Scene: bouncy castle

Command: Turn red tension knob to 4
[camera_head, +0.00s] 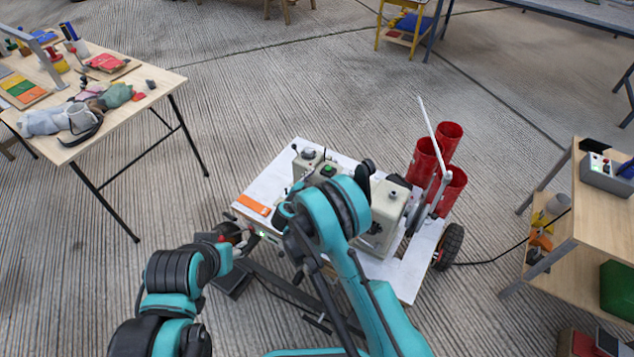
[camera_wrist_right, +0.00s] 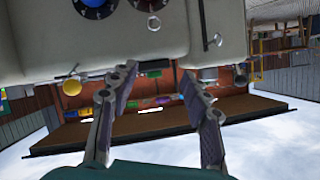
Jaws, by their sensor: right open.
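The pale machine (camera_wrist_right: 215,30) fills the top of the right wrist view, which appears upside down. On its face, a dark dial with a red centre (camera_wrist_right: 148,4) is cut off by the top edge; a blue-centred dial (camera_wrist_right: 97,6) is beside it. The number settings are too small to read. My right gripper (camera_wrist_right: 157,72) is open and empty, its fingers apart from the dials. In the head view, the machine (camera_head: 382,215) stands on the white cart top, partly hidden by my right arm. My left arm reaches the cart's left side; its fingers are unclear.
Red cylinders (camera_head: 452,190) and a pale upright rod (camera_head: 432,130) stand at the cart's right. A cluttered table (camera_head: 150,80) is at left. A wooden shelf unit (camera_head: 590,225) is at right, with a cable running to it. Open floor lies behind the cart.

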